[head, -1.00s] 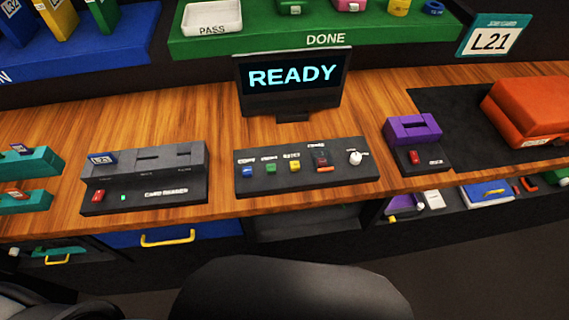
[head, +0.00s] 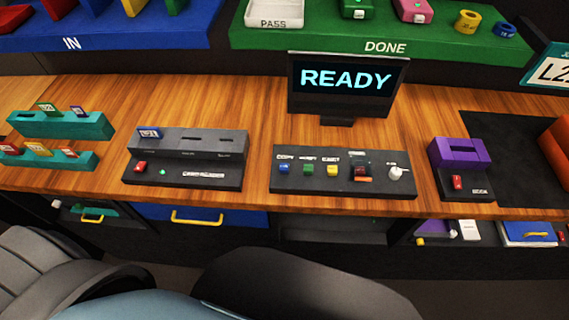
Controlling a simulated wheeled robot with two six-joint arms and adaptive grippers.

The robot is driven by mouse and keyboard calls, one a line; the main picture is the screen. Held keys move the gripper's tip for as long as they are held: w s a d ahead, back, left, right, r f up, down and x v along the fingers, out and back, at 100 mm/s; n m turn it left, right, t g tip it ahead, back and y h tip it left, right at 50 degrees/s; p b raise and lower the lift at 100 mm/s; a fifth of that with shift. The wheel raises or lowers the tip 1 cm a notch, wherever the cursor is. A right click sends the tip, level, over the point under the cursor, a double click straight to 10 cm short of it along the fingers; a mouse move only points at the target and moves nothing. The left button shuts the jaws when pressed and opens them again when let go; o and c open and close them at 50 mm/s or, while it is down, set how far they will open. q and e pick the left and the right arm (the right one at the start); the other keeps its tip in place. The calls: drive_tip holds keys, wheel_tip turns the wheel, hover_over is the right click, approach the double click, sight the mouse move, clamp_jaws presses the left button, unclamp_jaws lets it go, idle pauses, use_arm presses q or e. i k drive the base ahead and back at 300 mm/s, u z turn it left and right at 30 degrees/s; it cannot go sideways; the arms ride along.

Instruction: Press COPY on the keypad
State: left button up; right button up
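The keypad (head: 342,184) is a dark box on the wooden desk, in the middle of the head view. Its blue button (head: 284,168) at the left end sits under a small label that reads COPY. A screen (head: 347,80) behind the keypad reads READY. Neither of my grippers is in view, and nothing touches the keypad.
A card reader (head: 190,170) stands left of the keypad, with teal card racks (head: 60,126) farther left. A purple-topped dock (head: 460,154) stands to the right. The green DONE shelf (head: 330,38) and blue IN shelf (head: 130,35) are behind. Bare wood surrounds the keypad.

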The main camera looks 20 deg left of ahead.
sight(283, 167)
drive_tip(key=u, duration=2.4)
drive_tip(key=k, duration=1.5)
drive_tip(key=z, duration=2)
drive_tip(key=i, duration=0.5)
drive_tip(key=u, duration=0.05)
